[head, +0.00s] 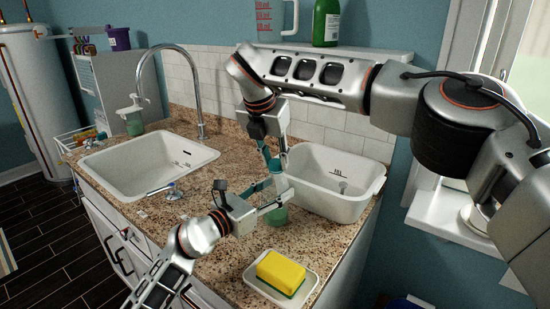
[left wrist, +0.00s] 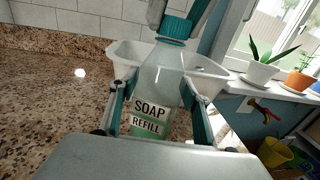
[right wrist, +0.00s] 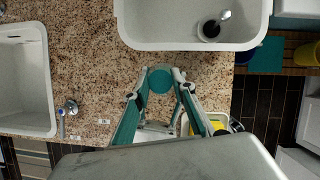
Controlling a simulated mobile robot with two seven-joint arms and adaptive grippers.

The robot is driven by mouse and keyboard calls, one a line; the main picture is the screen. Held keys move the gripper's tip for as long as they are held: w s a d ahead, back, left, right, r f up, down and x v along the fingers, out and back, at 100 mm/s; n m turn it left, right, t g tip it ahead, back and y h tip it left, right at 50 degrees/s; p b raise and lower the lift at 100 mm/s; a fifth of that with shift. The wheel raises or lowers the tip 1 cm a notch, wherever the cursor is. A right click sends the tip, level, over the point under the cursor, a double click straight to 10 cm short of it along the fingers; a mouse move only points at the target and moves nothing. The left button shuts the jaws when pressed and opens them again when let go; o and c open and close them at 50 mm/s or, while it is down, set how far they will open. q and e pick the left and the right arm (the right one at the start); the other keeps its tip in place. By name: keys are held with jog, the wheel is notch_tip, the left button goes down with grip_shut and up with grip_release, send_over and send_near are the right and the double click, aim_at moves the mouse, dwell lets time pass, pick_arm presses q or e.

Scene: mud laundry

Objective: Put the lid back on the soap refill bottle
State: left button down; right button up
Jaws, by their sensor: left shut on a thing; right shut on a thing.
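The soap refill bottle (left wrist: 157,88) is clear with pale green contents and stands upright on the granite counter, its lower part showing in the head view (head: 277,216). My left gripper (head: 276,197) is shut around its body from the side. The teal lid (left wrist: 175,27) is at the top of the bottle neck, in line with it; I cannot tell whether it is fully seated. My right gripper (right wrist: 160,78) comes from above and is shut on the lid, which shows as a round teal top in the right wrist view.
A white tub (head: 330,180) stands just behind the bottle. A white sink (head: 150,165) with a curved faucet (head: 199,95) is on the left. A yellow sponge (head: 280,272) lies on a white dish (head: 252,278) at the counter's front corner. A soap dispenser (head: 133,118) stands behind the sink.

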jog(key=o, duration=0.7)
jog(key=shift+c, duration=0.2)
jog(key=shift+a+r, duration=0.15)
jog(key=shift+r, duration=2.2)
jog(key=o, duration=0.6)
jog(key=shift+c, duration=0.2)
